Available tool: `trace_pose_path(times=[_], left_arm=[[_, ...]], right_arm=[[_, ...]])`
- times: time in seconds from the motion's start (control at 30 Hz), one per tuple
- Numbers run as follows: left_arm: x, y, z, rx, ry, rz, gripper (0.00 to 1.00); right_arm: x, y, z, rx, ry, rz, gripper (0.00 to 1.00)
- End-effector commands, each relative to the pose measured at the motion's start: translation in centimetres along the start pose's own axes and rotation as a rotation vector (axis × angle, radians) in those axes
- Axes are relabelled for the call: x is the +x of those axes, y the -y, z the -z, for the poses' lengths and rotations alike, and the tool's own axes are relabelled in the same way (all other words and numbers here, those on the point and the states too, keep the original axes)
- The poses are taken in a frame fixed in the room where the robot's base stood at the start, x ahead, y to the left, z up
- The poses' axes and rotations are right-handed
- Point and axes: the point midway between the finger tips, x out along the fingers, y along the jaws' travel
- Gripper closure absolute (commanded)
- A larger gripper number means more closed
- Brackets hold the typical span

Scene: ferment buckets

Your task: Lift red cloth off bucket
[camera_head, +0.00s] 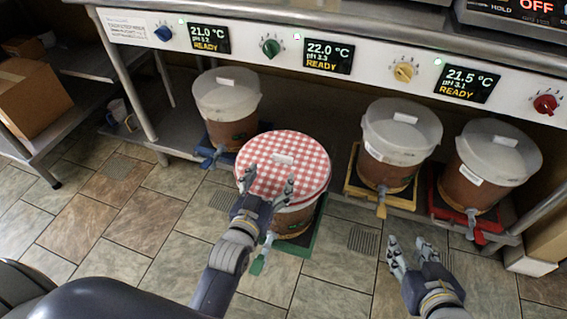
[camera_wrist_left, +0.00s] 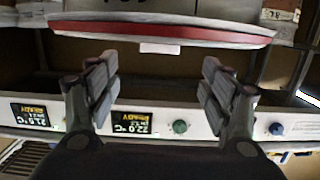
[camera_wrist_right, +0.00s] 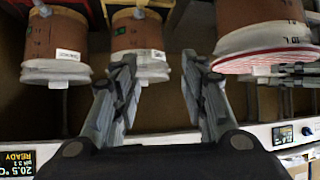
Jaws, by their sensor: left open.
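The red-and-white checked cloth (camera_head: 305,175) lies over the top of a brown bucket (camera_head: 290,222) on a green stand, with a white label on the cloth. My left gripper (camera_head: 266,183) is open over the front part of the cloth. I cannot tell whether its fingers touch the cloth. In the left wrist view the cloth's red edge (camera_wrist_left: 165,31) shows beyond the open fingers. My right gripper (camera_head: 410,252) is open and empty over the floor, to the right of the cloth-covered bucket. In the right wrist view the cloth edge (camera_wrist_right: 265,57) shows at upper right.
Buckets with pale lids stand on blue, yellow and red stands: one behind left (camera_head: 227,98), two at right (camera_head: 400,135), (camera_head: 495,155). A panel (camera_head: 370,75) with displays and knobs runs above. A cardboard box (camera_head: 28,95) sits at left. The tiled floor in front is clear.

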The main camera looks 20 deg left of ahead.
Motion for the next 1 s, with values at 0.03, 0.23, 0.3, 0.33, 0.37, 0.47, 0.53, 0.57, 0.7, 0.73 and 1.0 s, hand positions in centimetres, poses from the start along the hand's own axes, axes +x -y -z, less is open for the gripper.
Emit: trace_pose_path(times=[0.03,0.23,0.3,0.33,0.37,0.47,0.53,0.57,0.7,0.73,1.0], left_arm=[[0.7,0.0,-0.2,0.000,-0.001,0.000,0.27],[2.3,0.0,-0.1,-0.001,0.001,0.000,0.27],[2.5,0.0,-0.1,-0.001,0.001,0.000,0.27],[2.5,0.0,-0.1,-0.001,0.001,0.000,0.27],[2.6,0.0,-0.1,-0.001,0.001,0.000,0.27],[3.0,0.0,-0.1,-0.001,0.000,0.000,0.27],[3.5,0.0,-0.1,-0.001,0.000,0.000,0.27],[3.7,0.0,-0.2,-0.001,0.000,0.000,0.27],[4.8,-0.1,-0.2,-0.001,0.000,0.000,0.27],[5.1,-0.1,-0.2,-0.001,0.000,0.000,0.27],[7.2,0.0,-0.2,-0.001,0.001,0.000,0.27]], right_arm=[[0.3,0.1,0.7,0.000,-0.038,0.003,0.60],[0.4,0.4,3.0,-0.001,-0.143,0.009,0.60],[0.4,0.5,3.3,-0.001,-0.158,0.010,0.60],[0.4,0.5,3.4,-0.001,-0.164,0.010,0.60],[0.4,0.5,3.6,-0.001,-0.170,0.011,0.60],[0.4,0.6,4.4,-0.001,-0.210,0.013,0.60],[0.3,0.7,5.3,-0.001,-0.258,0.016,0.60],[0.3,0.8,5.8,-0.001,-0.283,0.017,0.60],[-0.2,1.1,8.2,0.000,-0.402,0.024,0.60],[-0.3,1.2,8.7,0.000,-0.428,0.026,0.60],[-2.0,1.7,12.4,0.003,-0.629,0.038,0.60]])
